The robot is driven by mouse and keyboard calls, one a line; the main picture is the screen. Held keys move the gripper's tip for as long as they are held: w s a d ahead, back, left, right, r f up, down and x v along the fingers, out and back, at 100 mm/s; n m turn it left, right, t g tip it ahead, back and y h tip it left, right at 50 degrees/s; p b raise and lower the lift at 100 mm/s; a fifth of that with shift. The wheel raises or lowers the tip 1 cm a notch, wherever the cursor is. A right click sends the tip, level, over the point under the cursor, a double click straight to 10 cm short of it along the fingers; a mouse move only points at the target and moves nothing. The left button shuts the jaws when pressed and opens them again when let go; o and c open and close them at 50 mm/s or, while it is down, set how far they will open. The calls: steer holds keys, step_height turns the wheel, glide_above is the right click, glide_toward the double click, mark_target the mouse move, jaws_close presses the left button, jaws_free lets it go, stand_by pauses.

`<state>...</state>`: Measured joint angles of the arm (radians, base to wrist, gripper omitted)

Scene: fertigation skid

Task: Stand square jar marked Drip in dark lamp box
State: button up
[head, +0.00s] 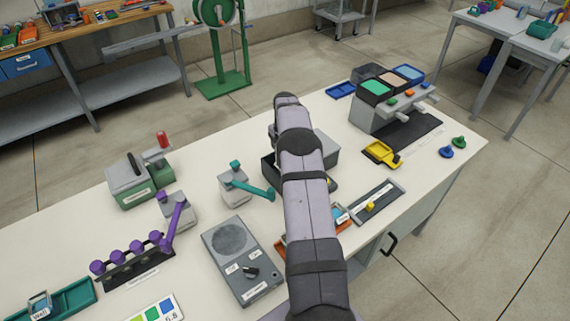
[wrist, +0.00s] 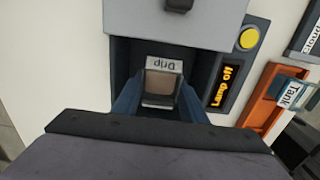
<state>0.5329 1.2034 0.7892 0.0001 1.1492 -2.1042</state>
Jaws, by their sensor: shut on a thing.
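The square jar marked Drip (wrist: 164,86) has a pale label and brownish contents; it shows in the wrist view between the blue fingers of my gripper (wrist: 160,98). My gripper is shut on it. The jar is within the dark opening of the lamp box (wrist: 124,52); I cannot tell whether its base touches the floor. The box's display reads "Lamp off" (wrist: 223,86), beside a yellow button (wrist: 249,39). In the head view my arm hides the gripper and jar, and covers much of the lamp box (head: 269,172).
A grey hood (wrist: 175,20) overhangs the opening. An orange tray (wrist: 262,104) with a jar marked Tank (wrist: 291,96) lies right of the box. In the head view, a teal-handled device (head: 240,187) stands left of my arm and a grey meter (head: 240,260) lies nearer.

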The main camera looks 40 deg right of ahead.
steer(key=shift+f, duration=0.35)
steer(key=o, duration=1.2)
steer(key=shift+r+p, duration=2.8)
steer(key=shift+r, duration=1.75)
